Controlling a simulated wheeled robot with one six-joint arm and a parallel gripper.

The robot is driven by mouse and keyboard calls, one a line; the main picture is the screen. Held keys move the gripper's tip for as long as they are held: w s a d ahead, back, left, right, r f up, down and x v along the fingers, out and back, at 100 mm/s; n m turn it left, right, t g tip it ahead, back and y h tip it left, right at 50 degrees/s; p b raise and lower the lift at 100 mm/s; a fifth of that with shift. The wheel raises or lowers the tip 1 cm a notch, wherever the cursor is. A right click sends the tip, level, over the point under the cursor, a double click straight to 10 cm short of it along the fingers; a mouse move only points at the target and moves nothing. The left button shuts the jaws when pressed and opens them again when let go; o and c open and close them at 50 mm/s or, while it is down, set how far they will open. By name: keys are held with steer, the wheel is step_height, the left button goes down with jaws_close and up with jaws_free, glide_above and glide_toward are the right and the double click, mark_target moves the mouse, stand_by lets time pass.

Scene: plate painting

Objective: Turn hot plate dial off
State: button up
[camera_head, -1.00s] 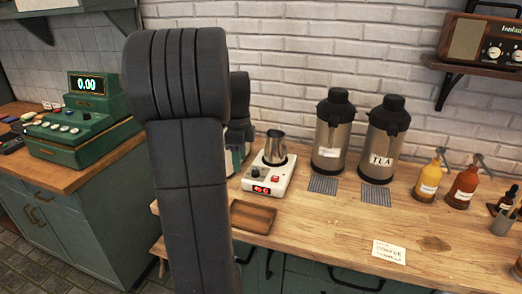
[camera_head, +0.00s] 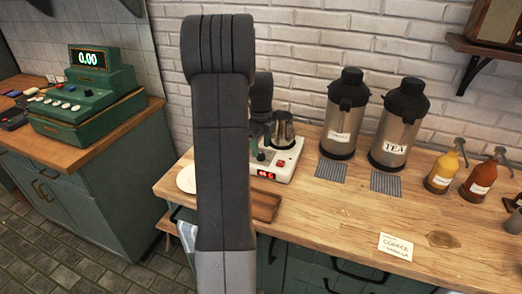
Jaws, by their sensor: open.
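The white hot plate (camera_head: 286,173) stands on the wooden counter behind my arm, with a lit red display (camera_head: 267,174) and a red switch (camera_head: 281,164) on its front. A steel pitcher (camera_head: 283,131) sits on top of it. My gripper (camera_head: 261,143) is small in the head view, just right of my large dark arm link. It points down over the left front part of the hot plate and is open. The dial is not clearly visible; my gripper covers that area. I cannot tell whether the fingers touch the dial.
A wooden tray (camera_head: 266,207) lies in front of the hot plate, and a white plate (camera_head: 187,178) lies left of my arm. Two steel dispensers (camera_head: 341,118) stand to the right.

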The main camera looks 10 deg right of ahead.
mark_target(261, 154)
steer(key=shift+f, duration=1.55)
steer(key=shift+c, duration=0.2)
steer(key=c, duration=0.9)
steer(key=shift+c, duration=0.2)
steer(key=shift+n, duration=0.3)
steer(key=n, duration=1.1)
steer(key=shift+r+b, duration=0.1)
steer(key=shift+b, duration=0.3)
steer(key=shift+n, duration=0.3)
